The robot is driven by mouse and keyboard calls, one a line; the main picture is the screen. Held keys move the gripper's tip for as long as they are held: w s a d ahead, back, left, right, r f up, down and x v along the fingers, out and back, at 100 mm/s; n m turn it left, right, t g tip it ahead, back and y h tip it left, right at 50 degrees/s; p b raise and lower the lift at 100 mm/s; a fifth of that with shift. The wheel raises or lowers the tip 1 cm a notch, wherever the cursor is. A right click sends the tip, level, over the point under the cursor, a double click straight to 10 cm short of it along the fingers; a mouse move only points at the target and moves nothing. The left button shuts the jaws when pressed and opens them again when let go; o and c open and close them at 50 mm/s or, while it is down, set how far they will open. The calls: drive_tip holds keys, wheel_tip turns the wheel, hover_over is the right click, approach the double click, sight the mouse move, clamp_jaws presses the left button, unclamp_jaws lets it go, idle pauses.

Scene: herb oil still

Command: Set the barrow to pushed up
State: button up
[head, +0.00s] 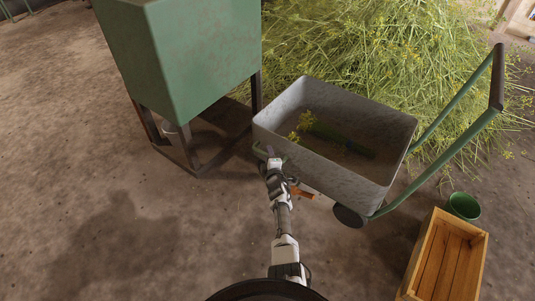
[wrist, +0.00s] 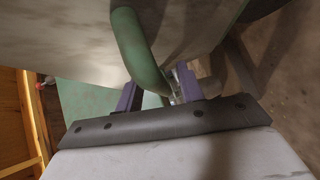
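The barrow (head: 330,168) is a grey, worn tub on a green frame with a wheel at its lower right. Its green push handle (head: 440,150) rises to the right and ends in a dark grip. My gripper (head: 271,152) is at the tub's left end, by a short green bar low on its outside. In the wrist view a bent green bar (wrist: 140,50) runs down between the two purple fingers of my gripper (wrist: 158,90). The fingers stand apart on either side of it. Whether they press on it is not clear. Green stems with yellow flowers lie in the tub.
A green metal hopper (head: 185,60) on dark legs stands close on the left. A heap of cut herbs (head: 370,45) lies behind the barrow. A wooden crate (head: 415,285) and a green bucket (head: 464,206) are at the lower right. Bare floor is free at the left front.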

clamp_jaws()
